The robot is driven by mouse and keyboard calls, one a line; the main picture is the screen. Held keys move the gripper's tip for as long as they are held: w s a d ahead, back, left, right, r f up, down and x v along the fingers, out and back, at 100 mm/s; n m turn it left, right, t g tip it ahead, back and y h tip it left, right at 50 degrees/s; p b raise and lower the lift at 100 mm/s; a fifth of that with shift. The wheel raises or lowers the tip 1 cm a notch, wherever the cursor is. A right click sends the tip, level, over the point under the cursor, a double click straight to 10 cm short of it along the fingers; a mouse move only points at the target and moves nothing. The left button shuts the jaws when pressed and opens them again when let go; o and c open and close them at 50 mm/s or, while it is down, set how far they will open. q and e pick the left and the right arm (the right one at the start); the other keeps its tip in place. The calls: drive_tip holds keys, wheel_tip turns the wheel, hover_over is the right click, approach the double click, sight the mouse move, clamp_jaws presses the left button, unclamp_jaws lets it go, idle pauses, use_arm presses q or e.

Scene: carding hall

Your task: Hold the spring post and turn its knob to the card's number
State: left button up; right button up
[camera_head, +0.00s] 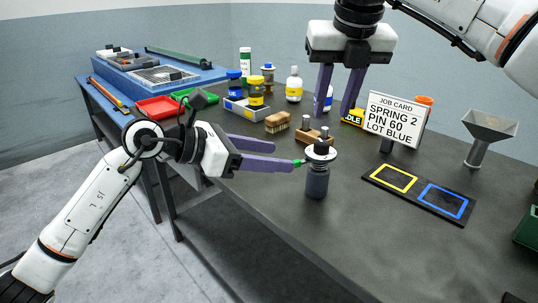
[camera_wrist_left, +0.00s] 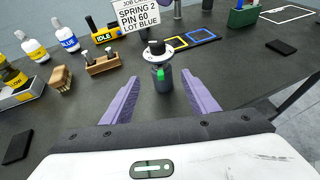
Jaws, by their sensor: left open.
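The spring post (camera_head: 317,181) is a dark grey cylinder standing upright on the dark table, with a white dial disc (camera_head: 331,156) and a black knob (camera_head: 321,146) on top. In the left wrist view the post (camera_wrist_left: 162,82) stands just ahead, between the lines of the fingers. The job card (camera_head: 395,119) reads SPRING 2, PIN 60, LOT BLUE. My right gripper (camera_head: 338,112) is open and empty above the table's far side.
A black board with yellow and blue frames (camera_head: 419,193) lies to the right, before a metal funnel (camera_head: 487,132). Bottles stand behind.

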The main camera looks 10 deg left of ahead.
sight(305, 160)
use_arm(q)
drive_tip(key=x, duration=1)
clamp_jaws()
idle(0.4)
